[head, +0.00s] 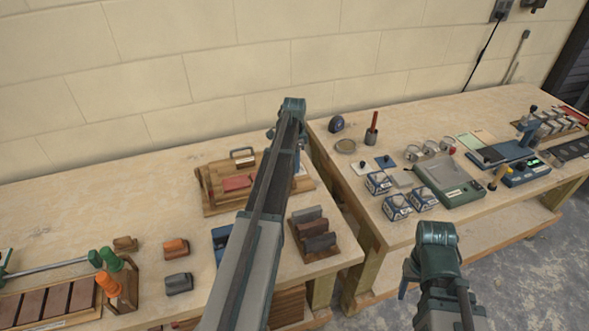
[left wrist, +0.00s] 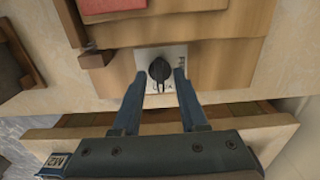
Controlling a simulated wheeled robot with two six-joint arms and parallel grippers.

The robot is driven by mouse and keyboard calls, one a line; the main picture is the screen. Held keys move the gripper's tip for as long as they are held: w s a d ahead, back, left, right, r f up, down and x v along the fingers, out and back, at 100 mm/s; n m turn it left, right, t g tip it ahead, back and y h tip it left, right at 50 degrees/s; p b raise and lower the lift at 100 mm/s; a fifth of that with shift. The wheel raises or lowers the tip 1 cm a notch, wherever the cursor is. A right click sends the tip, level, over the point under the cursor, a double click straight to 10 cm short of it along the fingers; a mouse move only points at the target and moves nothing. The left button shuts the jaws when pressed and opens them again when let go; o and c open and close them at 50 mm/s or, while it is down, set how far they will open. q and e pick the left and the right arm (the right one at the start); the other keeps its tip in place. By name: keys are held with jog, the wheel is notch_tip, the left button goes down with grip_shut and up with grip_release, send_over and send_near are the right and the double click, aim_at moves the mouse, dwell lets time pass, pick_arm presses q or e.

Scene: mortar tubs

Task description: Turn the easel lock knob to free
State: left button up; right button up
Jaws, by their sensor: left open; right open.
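The easel (head: 212,196) is a wooden stand at the back of the left bench, with a red block on it. In the left wrist view its black lock knob (left wrist: 158,71) sits on a white plate (left wrist: 147,57) with partly covered lettering. My left gripper (left wrist: 159,77) is open, its two blue fingers on either side of the knob; I cannot tell whether they touch it. In the head view my left arm hides the knob. My right gripper (head: 410,275) is low in front of the right bench, away from the easel, and only partly visible.
Dark and brown blocks (head: 314,230) stand on a wooden tray near the easel. A green-handled tool (head: 110,262) and orange blocks lie further left. The right bench (head: 350,205) holds boxes, a scale and jars. A gap separates the benches.

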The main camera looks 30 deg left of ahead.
pick_arm(q)
grip_shut()
jog(key=shift+n, duration=0.4)
jog(key=n, duration=1.3)
jog(key=shift+n, duration=2.3)
